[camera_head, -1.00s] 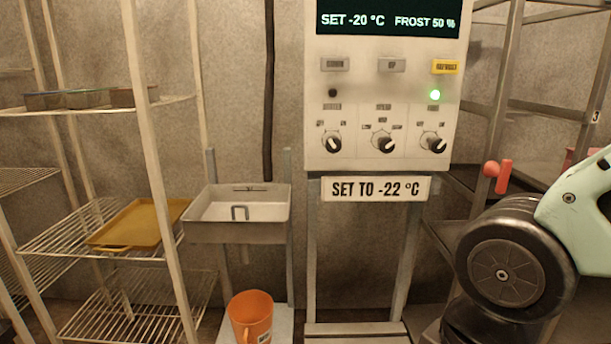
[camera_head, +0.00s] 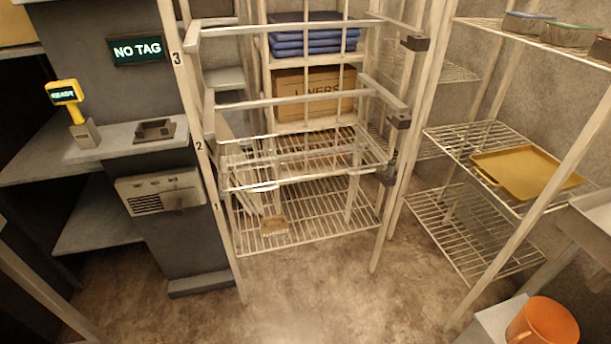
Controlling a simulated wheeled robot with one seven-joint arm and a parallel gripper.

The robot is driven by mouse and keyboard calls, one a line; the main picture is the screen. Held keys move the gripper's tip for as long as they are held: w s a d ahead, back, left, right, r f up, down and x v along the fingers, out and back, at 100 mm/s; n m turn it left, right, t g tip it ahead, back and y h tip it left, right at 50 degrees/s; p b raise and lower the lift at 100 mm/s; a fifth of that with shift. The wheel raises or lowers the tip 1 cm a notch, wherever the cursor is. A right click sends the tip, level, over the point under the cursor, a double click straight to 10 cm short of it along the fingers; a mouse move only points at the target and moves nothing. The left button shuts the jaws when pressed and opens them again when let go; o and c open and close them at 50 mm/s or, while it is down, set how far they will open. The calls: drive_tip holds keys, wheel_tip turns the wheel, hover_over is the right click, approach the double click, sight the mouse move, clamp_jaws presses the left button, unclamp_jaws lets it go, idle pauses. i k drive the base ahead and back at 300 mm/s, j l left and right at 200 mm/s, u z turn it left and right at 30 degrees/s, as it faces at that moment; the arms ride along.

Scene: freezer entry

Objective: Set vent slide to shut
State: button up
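A pale vent panel (camera_head: 160,191) is on the front of the dark grey counter at the left, below the counter top. It has a slotted grille on its lower left and small dark marks along its top. The slide's position is too small to tell. My gripper is not in view.
A wire rack (camera_head: 305,235) stands right of the counter. An orange mug (camera_head: 544,322) is at the lower right. The floor in front is clear.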

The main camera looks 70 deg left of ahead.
sight(177, 200)
drive_tip(key=u, duration=3.1)
